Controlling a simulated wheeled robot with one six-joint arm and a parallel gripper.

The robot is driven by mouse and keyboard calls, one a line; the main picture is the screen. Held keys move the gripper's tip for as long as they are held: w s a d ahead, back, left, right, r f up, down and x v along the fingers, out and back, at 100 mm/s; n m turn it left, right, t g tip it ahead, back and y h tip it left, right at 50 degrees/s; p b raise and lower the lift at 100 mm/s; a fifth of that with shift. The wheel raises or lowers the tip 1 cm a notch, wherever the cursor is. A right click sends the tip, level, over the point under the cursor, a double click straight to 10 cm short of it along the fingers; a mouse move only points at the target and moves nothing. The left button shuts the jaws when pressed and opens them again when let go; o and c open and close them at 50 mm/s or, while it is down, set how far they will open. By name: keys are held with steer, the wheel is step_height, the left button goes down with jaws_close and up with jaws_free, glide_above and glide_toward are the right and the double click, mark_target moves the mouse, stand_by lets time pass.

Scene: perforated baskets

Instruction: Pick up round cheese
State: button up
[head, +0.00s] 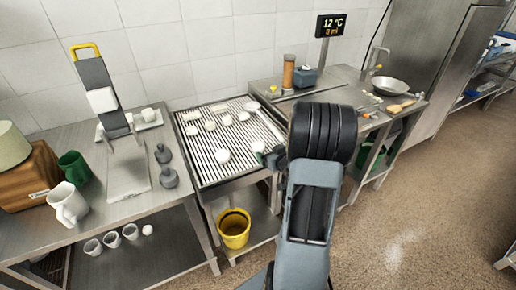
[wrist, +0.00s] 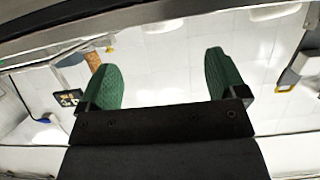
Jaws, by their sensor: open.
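Several small white cheeses lie on the slatted draining table (head: 205,165) in the head view. A roundish white cheese (head: 222,155) sits near its front, left of my gripper (head: 263,158). Another pale cheese (head: 257,146) is right by the gripper, partly hidden by it. In the wrist view my gripper (wrist: 160,65) shows two green finger pads, spread apart with nothing between them. Pale rounded shapes, one of them a white piece (wrist: 160,25), show beyond the fingertips at the top. I cannot tell whether the fingers touch any cheese.
Left is a steel table with a press (head: 98,90), a white jug (head: 67,204) and a green cup (head: 74,167). A yellow bucket (head: 234,228) stands below the draining table. A right-hand counter holds a pan (head: 390,86). Open floor lies at the right.

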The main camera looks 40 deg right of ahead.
mark_target(260, 146)
steer(key=x, duration=0.4)
steer(key=p+x, duration=0.1)
steer(key=x, duration=0.4)
steer(key=shift+w+a, duration=0.15)
steer(key=shift+w, duration=0.2)
steer(key=c, duration=1)
